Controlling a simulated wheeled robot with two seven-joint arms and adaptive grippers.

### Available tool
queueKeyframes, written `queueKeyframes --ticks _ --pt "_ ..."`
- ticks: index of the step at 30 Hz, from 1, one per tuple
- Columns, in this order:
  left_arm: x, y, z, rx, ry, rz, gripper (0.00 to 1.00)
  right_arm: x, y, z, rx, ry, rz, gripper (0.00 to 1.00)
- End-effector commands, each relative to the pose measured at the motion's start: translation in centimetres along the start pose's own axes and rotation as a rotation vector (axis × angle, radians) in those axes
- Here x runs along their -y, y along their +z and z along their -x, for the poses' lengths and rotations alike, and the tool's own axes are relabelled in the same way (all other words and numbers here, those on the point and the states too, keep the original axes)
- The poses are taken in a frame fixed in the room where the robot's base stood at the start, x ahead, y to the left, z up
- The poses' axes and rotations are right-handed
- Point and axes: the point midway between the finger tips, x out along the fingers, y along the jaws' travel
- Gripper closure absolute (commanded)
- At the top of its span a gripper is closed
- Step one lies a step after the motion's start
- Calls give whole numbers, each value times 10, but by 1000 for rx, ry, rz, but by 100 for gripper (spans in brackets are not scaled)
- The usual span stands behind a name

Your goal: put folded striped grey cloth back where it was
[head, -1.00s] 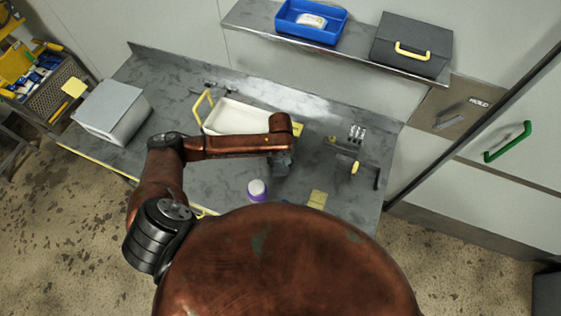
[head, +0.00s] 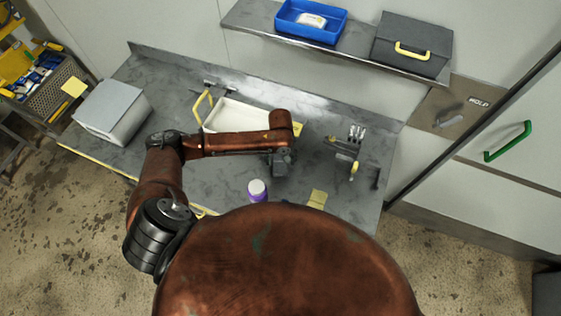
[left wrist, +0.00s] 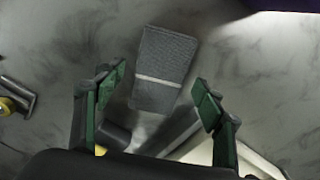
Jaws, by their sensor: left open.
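The folded grey cloth (left wrist: 162,70) with one pale stripe lies on the dark grey bench top in the left wrist view. My left gripper (left wrist: 159,84) is open, with its green-padded fingers on either side of the cloth's near part. I cannot tell how high the fingers are above it. In the head view my left gripper (head: 283,163) hangs over the bench in front of the white tray, and I cannot make out the cloth there. My right gripper is not in view.
A white tray (head: 240,117) stands behind my left arm. A purple and white bottle (head: 257,190) stands near the front edge, with a yellow pad (head: 317,198) to its right. A grey box (head: 112,108) is at left. Small tools (head: 350,150) lie at right. A shelf holds a blue bin (head: 312,35).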

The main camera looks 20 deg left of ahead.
Motion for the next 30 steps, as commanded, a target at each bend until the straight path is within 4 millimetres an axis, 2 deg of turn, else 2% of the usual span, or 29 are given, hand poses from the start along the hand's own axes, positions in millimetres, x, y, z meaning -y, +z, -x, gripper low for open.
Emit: queueKeyframes --ticks 9,15,20,30 --pt "-1 -1 68 -4 3 -2 36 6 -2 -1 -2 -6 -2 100" --pt "-1 0 96 -1 1 -1 36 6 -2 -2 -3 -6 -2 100" --pt "0 0 104 -1 1 0 36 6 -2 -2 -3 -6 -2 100" --pt "0 0 104 0 0 0 36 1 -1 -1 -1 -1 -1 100"
